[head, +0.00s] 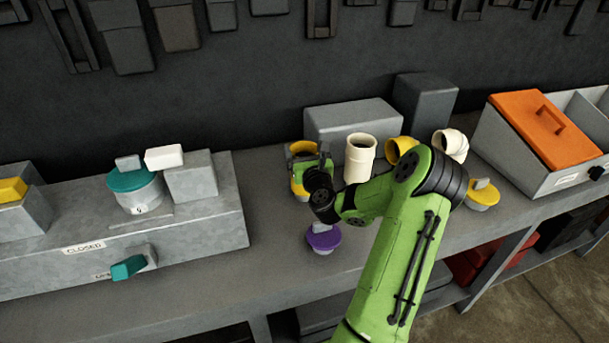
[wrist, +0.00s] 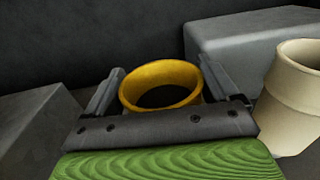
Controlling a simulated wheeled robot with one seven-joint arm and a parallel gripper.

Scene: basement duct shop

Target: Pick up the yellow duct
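The yellow duct (head: 300,189) stands upright on the grey bench, partly hidden by my gripper in the head view. In the wrist view its round open top (wrist: 161,86) faces up, with a dark hollow inside. My gripper (wrist: 160,75) has one finger on each side of the duct, set wide apart near the ends of the palm. The duct lies between the fingers, close to both; I cannot tell whether they touch it. In the head view my gripper (head: 310,160) is at the duct's upper part.
A cream duct (head: 360,157) stands just right of the yellow one. Another yellow piece (head: 401,150) and a cream elbow (head: 451,145) are farther right. A purple-lidded item (head: 323,237) sits in front. Grey blocks (head: 352,118) stand behind.

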